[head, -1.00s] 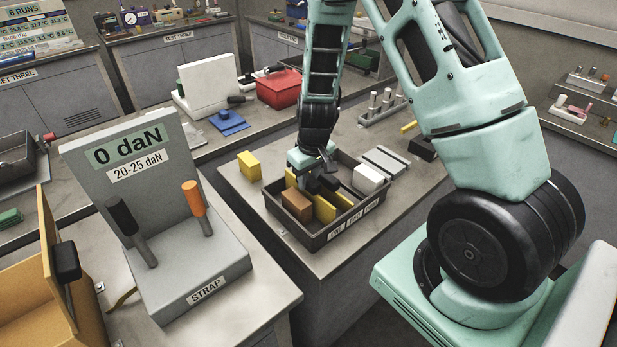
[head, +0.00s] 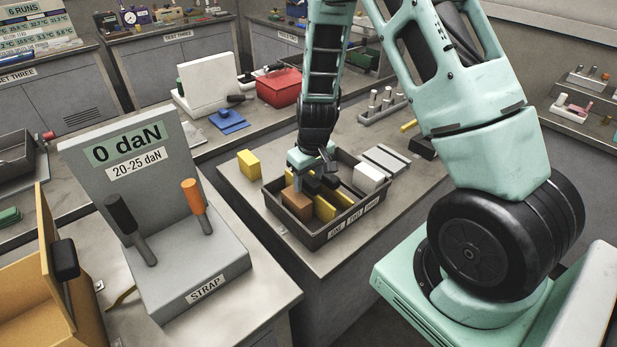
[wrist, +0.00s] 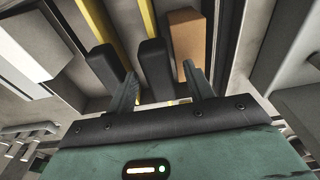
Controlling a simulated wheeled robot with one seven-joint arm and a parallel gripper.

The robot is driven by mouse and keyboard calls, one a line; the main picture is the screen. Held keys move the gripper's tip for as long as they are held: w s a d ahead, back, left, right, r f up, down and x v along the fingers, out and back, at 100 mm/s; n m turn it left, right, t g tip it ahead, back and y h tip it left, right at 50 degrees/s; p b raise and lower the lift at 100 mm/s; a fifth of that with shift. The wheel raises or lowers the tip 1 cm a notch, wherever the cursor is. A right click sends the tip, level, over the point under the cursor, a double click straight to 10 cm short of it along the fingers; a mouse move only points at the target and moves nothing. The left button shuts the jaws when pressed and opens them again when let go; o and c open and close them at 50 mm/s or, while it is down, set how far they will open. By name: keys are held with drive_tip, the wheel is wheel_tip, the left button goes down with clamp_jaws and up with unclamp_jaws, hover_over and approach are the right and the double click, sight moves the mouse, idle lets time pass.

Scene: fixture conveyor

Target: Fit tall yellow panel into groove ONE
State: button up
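My gripper (head: 310,165) is over the tray, pointing down, and its two fingers show apart in the wrist view (wrist: 160,90). One black block (wrist: 155,65) shows between them, and I cannot tell whether they touch it. Two yellow panels stand in the tray (head: 302,235), one beside the brown block (head: 325,209) and one further right (head: 345,199). A bit of yellow (head: 289,178) also shows at the left of the gripper, partly hidden by the fingers. I cannot tell which panel is the tall one. Groove ONE's label (head: 336,233) is on the tray's front wall.
The strap tester (head: 190,270) stands at the near left. The bench in front of the tray is clear.

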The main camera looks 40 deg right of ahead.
drive_tip(key=shift+r, duration=0.1)
wheel_tip(320, 180, up, 17)
drive_tip(key=s+b, duration=0.1)
drive_tip(key=s, duration=0.1)
idle(0.4)
